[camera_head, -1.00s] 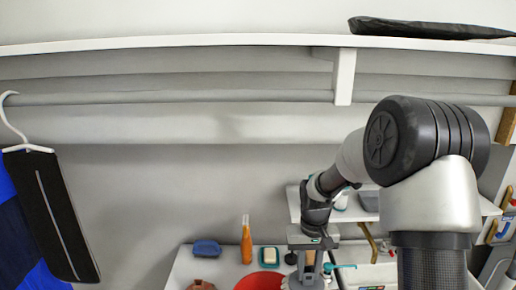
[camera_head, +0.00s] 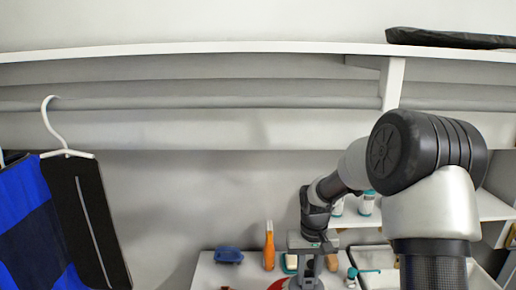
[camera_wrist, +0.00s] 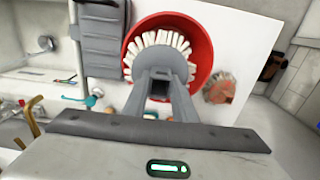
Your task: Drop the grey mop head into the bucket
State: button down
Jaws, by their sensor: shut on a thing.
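The grey mop head (camera_wrist: 158,54), with a fan of whitish strands, is in my gripper (camera_wrist: 160,86). In the wrist view it appears in front of the red bucket (camera_wrist: 203,40), its strands lying within the bucket's round outline. I cannot tell how high above the bucket it is. In the head view my gripper (camera_head: 307,246) points down over the white surface, and only a bit of the red bucket (camera_head: 278,284) shows at the lower edge, beside the gripper. The mop head is hard to make out there.
An orange bottle (camera_head: 269,247) and a blue item (camera_head: 229,255) stand behind the bucket. A reddish brush-like thing (camera_wrist: 219,90) lies beside it, and a grey ribbed item (camera_wrist: 101,42) on the other side. A sink (camera_wrist: 25,50) is at left. Clothes (camera_head: 70,220) hang at left.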

aim_at(307, 287)
jog(key=shift+f+b, duration=1.5)
jog(key=shift+f, duration=1.1)
jog(key=c, duration=1.4)
grip_release()
notch_tip(307, 287, up, 17)
jog(key=s+r+t, duration=0.3)
jog(key=s+r, duration=0.7)
jog(key=s, duration=0.2)
jog(key=s+t, duration=0.1)
jog(key=s, duration=0.3)
jog(key=s+p, duration=0.1)
jog(key=s, duration=0.3)
jog(key=s+t, duration=0.1)
jog(key=s, duration=0.4)
jog(key=shift+f+t, duration=0.15)
jog(key=shift+t, duration=0.15)
